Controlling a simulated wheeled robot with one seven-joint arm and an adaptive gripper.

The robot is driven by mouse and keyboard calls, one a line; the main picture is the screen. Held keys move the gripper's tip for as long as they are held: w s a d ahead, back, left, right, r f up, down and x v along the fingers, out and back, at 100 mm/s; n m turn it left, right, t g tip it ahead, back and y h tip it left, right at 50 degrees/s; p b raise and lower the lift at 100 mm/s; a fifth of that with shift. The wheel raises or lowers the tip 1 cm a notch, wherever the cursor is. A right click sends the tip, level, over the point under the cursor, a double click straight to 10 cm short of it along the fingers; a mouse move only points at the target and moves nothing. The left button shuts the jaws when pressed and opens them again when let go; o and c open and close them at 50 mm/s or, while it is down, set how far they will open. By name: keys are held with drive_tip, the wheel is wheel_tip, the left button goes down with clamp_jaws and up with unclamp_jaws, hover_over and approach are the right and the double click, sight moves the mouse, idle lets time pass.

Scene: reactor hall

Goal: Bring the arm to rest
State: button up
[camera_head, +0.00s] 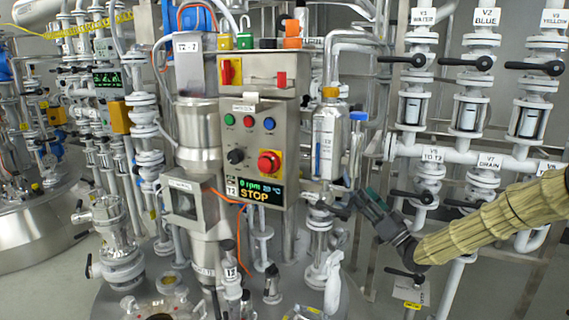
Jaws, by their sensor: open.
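My arm (500,220), in a ribbed yellowish sleeve, reaches in from the right edge. My gripper (342,203) is dark grey and points to the upper left. It is open, and I see nothing held in it. Its fingertips are in front of the pipes to the right of the grey control box (258,120), below a clear-sided cylinder (326,140). I cannot tell whether the fingers touch anything there.
The control box has several buttons, a red knob (269,162) and a display (255,191) reading STOP. Labelled valves with black handles (407,197) stand close around the arm at the right. A vessel top with fittings (165,300) fills the lower middle.

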drive_tip(key=s+a+f+m+g+h+b, duration=0.1)
drive_tip(key=s+a+f+g+h, duration=0.2)
drive_tip(key=f, duration=0.8)
drive_tip(key=s+a+f+m+h+b, duration=0.1)
drive_tip(key=s+a+f+m+h, duration=0.3)
drive_tip(key=f, duration=0.6)
drive_tip(key=s+a+f+n+g+h+b, duration=0.15)
drive_tip(key=s+f, duration=0.25)
drive_tip(key=f, duration=0.7)
drive_tip(key=s+f+m+g+h+b, duration=0.2)
drive_tip(key=s+f+g, duration=0.5)
drive_tip(key=s+f, duration=1.3)
drive_tip(key=s+d+f+g+h+b, duration=0.1)
drive_tip(key=s+d+f+g+h, duration=0.1)
drive_tip(key=s, duration=0.8)
drive_tip(key=s+d+f+g+h+b, duration=0.1)
drive_tip(key=s+d+f+g, duration=0.15)
drive_tip(key=s, duration=0.65)
drive_tip(key=s+d+f+g+h+b, duration=0.1)
drive_tip(key=s+g+h, duration=0.1)
drive_tip(key=s, duration=0.8)
wheel_tip(320, 180, up, 22)
drive_tip(key=p, duration=2.2)
drive_tip(key=shift+d+n+g+p, duration=0.25)
drive_tip(key=shift+n+g+p, duration=0.05)
drive_tip(key=shift+n, duration=0.05)
